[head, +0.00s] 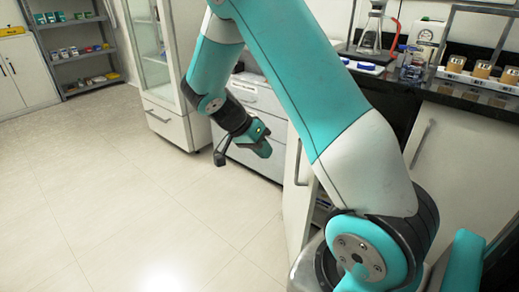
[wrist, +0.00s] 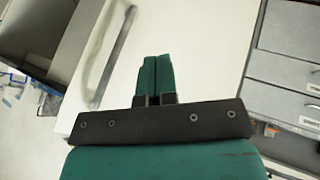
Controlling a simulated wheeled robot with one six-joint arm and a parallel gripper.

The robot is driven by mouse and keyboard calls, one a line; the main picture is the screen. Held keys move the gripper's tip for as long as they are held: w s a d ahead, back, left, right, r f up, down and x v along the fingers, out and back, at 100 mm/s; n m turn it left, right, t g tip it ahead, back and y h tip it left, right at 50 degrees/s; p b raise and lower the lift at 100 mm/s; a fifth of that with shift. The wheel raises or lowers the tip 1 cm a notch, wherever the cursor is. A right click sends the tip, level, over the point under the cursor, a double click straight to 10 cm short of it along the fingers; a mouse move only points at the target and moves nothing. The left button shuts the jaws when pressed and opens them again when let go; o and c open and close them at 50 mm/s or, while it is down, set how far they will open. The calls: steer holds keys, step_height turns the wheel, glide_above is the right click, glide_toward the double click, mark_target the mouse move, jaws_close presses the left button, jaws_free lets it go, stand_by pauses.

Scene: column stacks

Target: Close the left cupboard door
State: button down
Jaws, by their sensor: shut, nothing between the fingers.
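The left cupboard door (head: 296,205) is a white panel standing open under the dark counter, seen nearly edge-on in the head view and partly hidden by my arm. In the wrist view the white door (wrist: 200,40) fills the middle behind my fingers, with its grey bar handle (wrist: 117,45) to their left. My gripper (head: 264,149) is to the left of the door in the head view, in front of the grey drawers. Its green fingers (wrist: 155,60) are together and empty, pointing at the door face. Whether they touch it is unclear.
Grey drawers (head: 250,97) stand behind my gripper, and show at right in the wrist view (wrist: 285,70). A second white cupboard door (head: 440,155) is at right. Glassware and jars stand on the black counter (head: 410,94). The tiled floor (head: 130,200) at left is clear.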

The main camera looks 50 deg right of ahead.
steer(key=s+d+f+b, duration=0.1)
steer(key=s+d+f, duration=0.2)
steer(key=s+f, duration=0.1)
steer(key=shift+s, duration=0.9)
steer(key=shift+d, duration=0.15)
